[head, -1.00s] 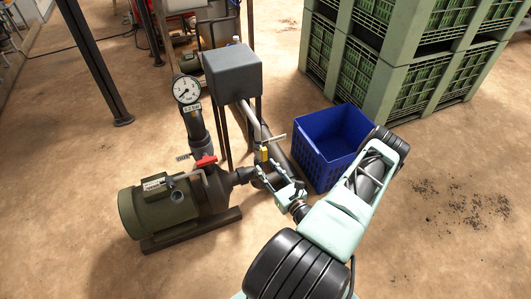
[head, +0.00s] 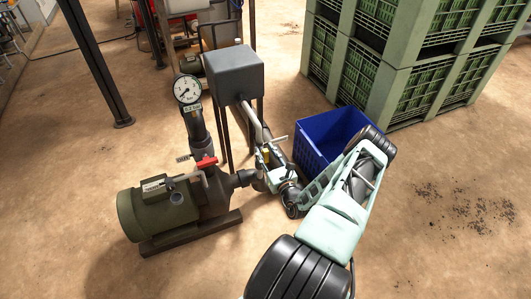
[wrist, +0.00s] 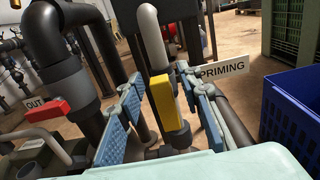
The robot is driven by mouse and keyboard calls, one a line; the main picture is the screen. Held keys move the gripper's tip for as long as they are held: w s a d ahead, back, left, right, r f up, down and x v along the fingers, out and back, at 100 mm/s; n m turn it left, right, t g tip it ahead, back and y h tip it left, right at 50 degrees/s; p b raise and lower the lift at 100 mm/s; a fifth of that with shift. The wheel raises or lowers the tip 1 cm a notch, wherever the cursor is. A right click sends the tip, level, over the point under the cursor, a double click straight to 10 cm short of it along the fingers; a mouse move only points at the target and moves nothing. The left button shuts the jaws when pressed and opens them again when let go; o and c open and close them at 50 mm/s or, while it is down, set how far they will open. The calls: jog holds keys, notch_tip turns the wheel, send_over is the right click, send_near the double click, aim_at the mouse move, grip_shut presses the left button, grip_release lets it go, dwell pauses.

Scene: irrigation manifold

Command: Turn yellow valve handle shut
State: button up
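The yellow valve handle (wrist: 163,97) stands upright in the wrist view, roughly in line with the grey pipe behind it. A sign reading PRIMING (wrist: 222,68) is just to its right. My gripper (wrist: 160,88) is open, with one blue-padded finger on each side of the handle. Gaps show between the fingers and the handle, so I see no grip on it. In the head view my gripper (head: 268,160) is at the pipe beside the pump, and only a small part of the yellow handle (head: 265,153) shows.
A red valve handle (wrist: 47,108) with an OUT sign (wrist: 35,103) is to the left. The green pump (head: 160,212) and pressure gauge (head: 187,89) stand left. A blue crate (head: 313,146) is close on the right, with stacked green crates (head: 395,68) behind.

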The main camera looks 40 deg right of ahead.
jog(key=shift+c, duration=0.2)
grip_shut()
jog(key=shift+d, duration=0.1)
jog(key=m, duration=0.3)
jog(key=shift+s+d+f+m+b, duration=0.15)
jog(key=shift+d+m+b, duration=0.2)
jog(key=shift+d+m, duration=0.05)
jog(key=m+b, duration=0.1)
jog(key=m, duration=0.3)
jog(key=d+f+m+b, duration=0.1)
jog(key=m, duration=0.4)
jog(key=f+m+b, duration=0.1)
jog(key=m, duration=0.4)
jog(key=shift+s+d+f, duration=0.2)
jog(key=shift+d+f, duration=0.05)
jog(key=shift+m, duration=0.3)
